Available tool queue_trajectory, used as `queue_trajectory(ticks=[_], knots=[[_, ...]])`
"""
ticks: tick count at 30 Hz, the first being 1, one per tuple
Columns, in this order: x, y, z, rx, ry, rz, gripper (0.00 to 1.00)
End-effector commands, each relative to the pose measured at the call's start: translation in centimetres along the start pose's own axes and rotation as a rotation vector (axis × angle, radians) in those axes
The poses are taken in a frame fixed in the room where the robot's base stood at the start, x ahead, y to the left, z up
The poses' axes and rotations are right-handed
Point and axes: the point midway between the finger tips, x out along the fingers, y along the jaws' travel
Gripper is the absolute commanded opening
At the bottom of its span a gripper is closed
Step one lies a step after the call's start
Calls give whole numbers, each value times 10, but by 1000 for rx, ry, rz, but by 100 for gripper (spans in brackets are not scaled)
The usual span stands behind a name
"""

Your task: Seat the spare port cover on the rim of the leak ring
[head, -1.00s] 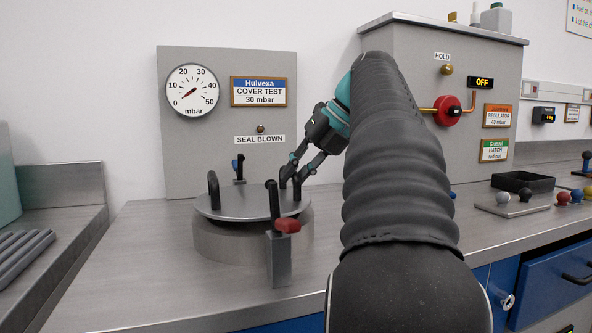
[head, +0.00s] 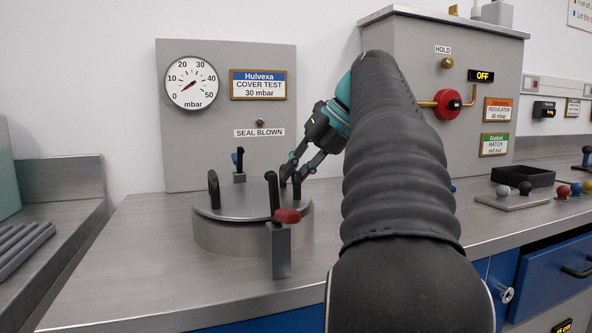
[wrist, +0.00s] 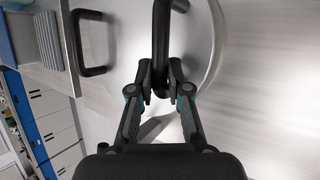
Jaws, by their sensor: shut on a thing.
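The port cover (head: 240,203) is a flat grey metal disc with upright black handles. It lies level over the leak ring (head: 220,238), a broad metal cylinder on the bench, with no clear gap at the front. My gripper (head: 291,176) is shut on the cover's right handle (head: 297,186). The left handle (head: 213,188) stands free. In the wrist view the fingers (wrist: 160,85) pinch the black handle bar (wrist: 160,40). The far rim contact is hidden from view.
A front clamp (head: 280,250) with a red knob (head: 287,215) stands against the ring. A back clamp (head: 238,165) has a blue knob. The gauge panel (head: 225,140), labelled SEAL BLOWN, stands behind. Bench at the left front is clear.

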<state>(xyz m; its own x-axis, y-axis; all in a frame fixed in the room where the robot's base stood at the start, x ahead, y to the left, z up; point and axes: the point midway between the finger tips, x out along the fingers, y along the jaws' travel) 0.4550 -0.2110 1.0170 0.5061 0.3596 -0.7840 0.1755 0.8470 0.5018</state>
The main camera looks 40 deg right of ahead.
Motion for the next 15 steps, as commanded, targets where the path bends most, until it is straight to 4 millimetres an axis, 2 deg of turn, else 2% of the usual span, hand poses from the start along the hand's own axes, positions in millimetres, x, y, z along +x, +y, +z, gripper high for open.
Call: queue_trajectory(ticks=[14,15], knots=[[8,-5,-4,-1,-2,0,0],[8,-4,-4,-1,-2,0,27]])
